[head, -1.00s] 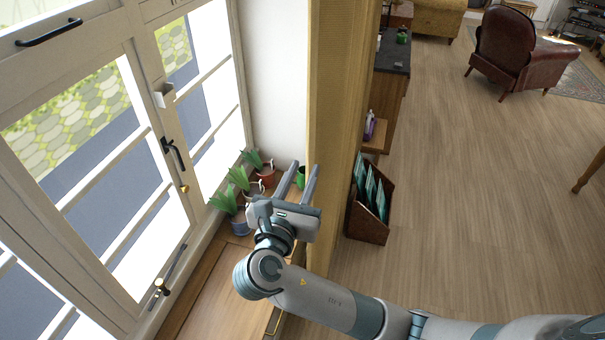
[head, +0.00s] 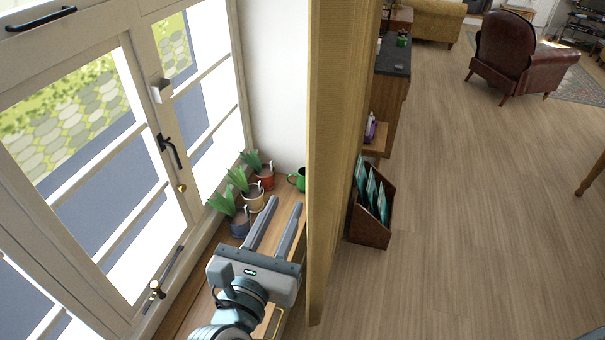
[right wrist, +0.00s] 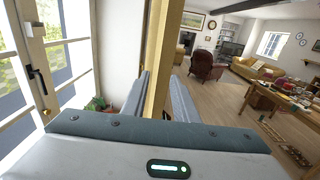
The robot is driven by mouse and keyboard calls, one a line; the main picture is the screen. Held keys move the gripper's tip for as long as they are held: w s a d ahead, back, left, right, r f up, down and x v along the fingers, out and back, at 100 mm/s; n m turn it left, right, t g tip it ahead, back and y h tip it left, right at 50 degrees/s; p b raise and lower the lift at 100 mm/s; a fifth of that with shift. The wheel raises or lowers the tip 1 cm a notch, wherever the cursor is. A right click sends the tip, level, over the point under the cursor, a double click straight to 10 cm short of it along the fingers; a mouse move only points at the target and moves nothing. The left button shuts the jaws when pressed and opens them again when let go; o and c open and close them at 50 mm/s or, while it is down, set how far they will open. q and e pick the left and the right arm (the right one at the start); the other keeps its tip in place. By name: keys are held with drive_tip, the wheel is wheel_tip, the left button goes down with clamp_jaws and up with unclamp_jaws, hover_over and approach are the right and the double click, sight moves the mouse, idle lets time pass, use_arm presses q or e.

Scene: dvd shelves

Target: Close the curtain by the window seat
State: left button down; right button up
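The yellow-tan curtain (head: 335,150) hangs gathered as a tall narrow strip to the right of the window (head: 95,150). The window seat (head: 185,310) is a wooden ledge under the window. My right gripper (head: 277,218) is over the ledge, just left of the curtain's lower part, with its two fingers apart and nothing seen held in the head view. In the right wrist view the curtain's narrow edge (right wrist: 163,50) shows between the two fingers (right wrist: 158,85); I cannot tell whether they touch it. My left gripper is not in view.
Several potted plants (head: 240,215) and a green mug (head: 297,179) stand on the ledge ahead of the gripper. A brown box (head: 368,228) with green-blue folders stands on the floor right of the curtain. A dark-topped cabinet (head: 392,95) is behind.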

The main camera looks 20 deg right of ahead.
drive_tip(key=b+v, duration=0.1)
drive_tip(key=v, duration=0.3)
drive_tip(key=shift+s+a, duration=0.25)
drive_tip(key=shift+s, duration=0.1)
drive_tip(key=w+d+f, duration=0.3)
drive_tip(key=w, duration=0.2)
drive_tip(key=shift+d+f, duration=0.2)
drive_tip(key=shift+f, duration=0.1)
drive_tip(key=shift+s+a, duration=0.1)
